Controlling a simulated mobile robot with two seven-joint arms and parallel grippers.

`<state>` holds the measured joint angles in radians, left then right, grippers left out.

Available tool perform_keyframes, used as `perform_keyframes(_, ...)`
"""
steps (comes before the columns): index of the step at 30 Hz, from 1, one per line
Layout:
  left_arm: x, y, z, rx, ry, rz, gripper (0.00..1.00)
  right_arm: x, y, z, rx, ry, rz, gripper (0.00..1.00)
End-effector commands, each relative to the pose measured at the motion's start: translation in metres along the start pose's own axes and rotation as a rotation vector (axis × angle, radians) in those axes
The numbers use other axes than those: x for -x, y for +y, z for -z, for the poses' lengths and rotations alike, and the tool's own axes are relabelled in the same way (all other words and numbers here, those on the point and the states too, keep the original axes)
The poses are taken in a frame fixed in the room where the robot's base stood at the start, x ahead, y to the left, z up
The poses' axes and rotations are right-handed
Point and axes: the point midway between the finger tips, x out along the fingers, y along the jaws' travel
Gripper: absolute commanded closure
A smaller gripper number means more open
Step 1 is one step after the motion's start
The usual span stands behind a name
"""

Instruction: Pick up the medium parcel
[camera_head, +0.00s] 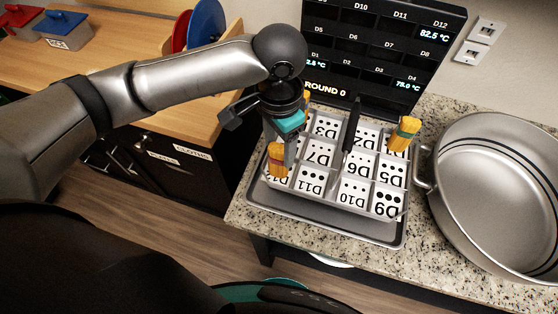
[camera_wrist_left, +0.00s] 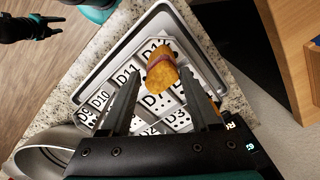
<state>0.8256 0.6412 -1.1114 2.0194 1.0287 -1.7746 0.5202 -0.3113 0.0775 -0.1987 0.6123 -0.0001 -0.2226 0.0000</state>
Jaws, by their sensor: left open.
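An orange-yellow parcel (camera_head: 277,160) with a reddish band stands at the front left of the white labelled grid (camera_head: 357,190). It also shows in the left wrist view (camera_wrist_left: 160,72). A second parcel (camera_head: 403,134) with a green band stands at the grid's right side. A third orange piece (camera_head: 306,98) is mostly hidden behind my left gripper. No label shows which parcel is medium. My left gripper (camera_head: 281,150) is open just above the banded front-left parcel, its fingers on either side in the wrist view; contact cannot be told. My right gripper (camera_wrist_left: 32,28) seems to show far off.
A grey metal tray (camera_head: 325,226) holds the grid on the granite counter. A black upright piece (camera_head: 351,128) rises from the grid. A large steel stockpot (camera_head: 498,190) stands close on the right. A black display board (camera_head: 385,50) stands behind. A wooden counter (camera_head: 110,75) lies left.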

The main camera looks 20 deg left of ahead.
Motion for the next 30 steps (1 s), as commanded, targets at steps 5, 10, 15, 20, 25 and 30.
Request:
perform_keyframes(5, -0.015, 0.000, 0.000, 0.000, 0.001, 0.000, 0.38, -0.003, 0.003, 0.012, 0.001, 0.019, -0.004, 0.50)
perform_keyframes(10, -0.034, -0.001, -0.001, 0.000, -0.003, 0.000, 0.38, -0.008, 0.004, 0.016, 0.001, 0.028, -0.005, 0.50)
perform_keyframes(15, -0.059, -0.002, -0.001, 0.000, -0.001, 0.000, 0.38, -0.013, 0.004, 0.015, 0.002, 0.027, -0.005, 0.50)
perform_keyframes(20, -0.067, -0.002, -0.001, -0.001, 0.000, 0.001, 0.38, -0.014, 0.004, 0.015, 0.002, 0.027, -0.005, 0.50)
perform_keyframes(25, -0.066, -0.002, -0.001, -0.001, 0.001, 0.001, 0.38, -0.014, 0.004, 0.014, 0.003, 0.026, -0.005, 0.50)
perform_keyframes(30, -0.066, -0.002, -0.001, -0.001, 0.001, 0.001, 0.55, -0.014, 0.003, 0.013, 0.003, 0.023, -0.004, 0.50)
